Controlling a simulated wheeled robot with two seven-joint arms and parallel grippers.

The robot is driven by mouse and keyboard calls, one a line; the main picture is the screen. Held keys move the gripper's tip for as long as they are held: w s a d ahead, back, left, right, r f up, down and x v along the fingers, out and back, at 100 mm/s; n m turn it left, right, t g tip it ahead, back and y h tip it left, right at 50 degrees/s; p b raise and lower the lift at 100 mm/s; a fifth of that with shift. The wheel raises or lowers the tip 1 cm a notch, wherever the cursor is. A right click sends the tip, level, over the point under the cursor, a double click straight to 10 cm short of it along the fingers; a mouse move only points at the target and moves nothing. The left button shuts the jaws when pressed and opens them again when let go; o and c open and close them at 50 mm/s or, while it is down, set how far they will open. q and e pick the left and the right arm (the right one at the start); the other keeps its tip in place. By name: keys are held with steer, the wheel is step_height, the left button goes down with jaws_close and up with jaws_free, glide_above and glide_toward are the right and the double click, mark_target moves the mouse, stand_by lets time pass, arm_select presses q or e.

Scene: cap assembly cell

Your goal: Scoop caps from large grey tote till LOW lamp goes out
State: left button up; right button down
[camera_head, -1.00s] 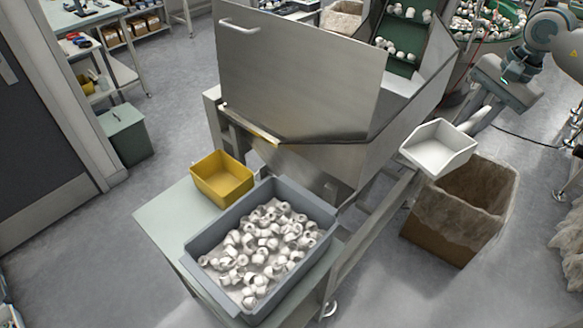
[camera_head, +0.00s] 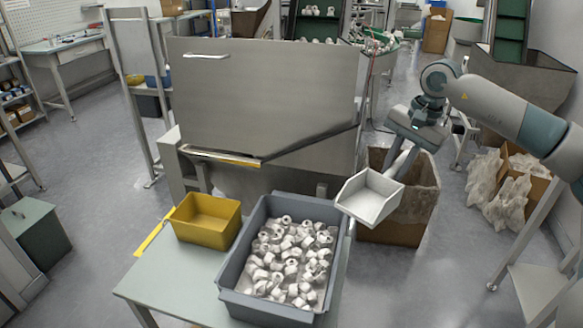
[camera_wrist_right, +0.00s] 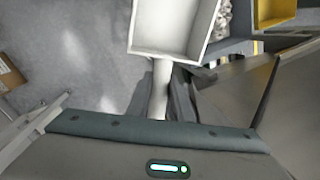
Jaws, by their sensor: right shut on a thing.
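The large grey tote (camera_head: 232,295) stands on a pale table and holds many white caps (camera_head: 290,258). My right gripper (camera_head: 408,150) is shut on the handle of a white scoop (camera_head: 370,196). The scoop looks empty and hangs just right of the tote's far right corner. In the right wrist view the empty scoop (camera_wrist_right: 172,28) fills the top middle, and its handle runs down to my right gripper (camera_wrist_right: 165,105). The left gripper is out of view. I cannot make out a LOW lamp.
A steel hopper (camera_head: 260,95) with a raised front panel stands behind the tote. A yellow bin (camera_head: 207,222) sits left of the tote. A lined carton (camera_head: 415,205) stands on the floor below my right arm. A grey-green bin (camera_head: 35,240) is at left.

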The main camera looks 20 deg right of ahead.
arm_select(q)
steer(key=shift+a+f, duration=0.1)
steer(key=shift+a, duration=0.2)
arm_select(e)
steer(key=shift+s+a+f, duration=0.15)
steer(key=shift+s, duration=0.05)
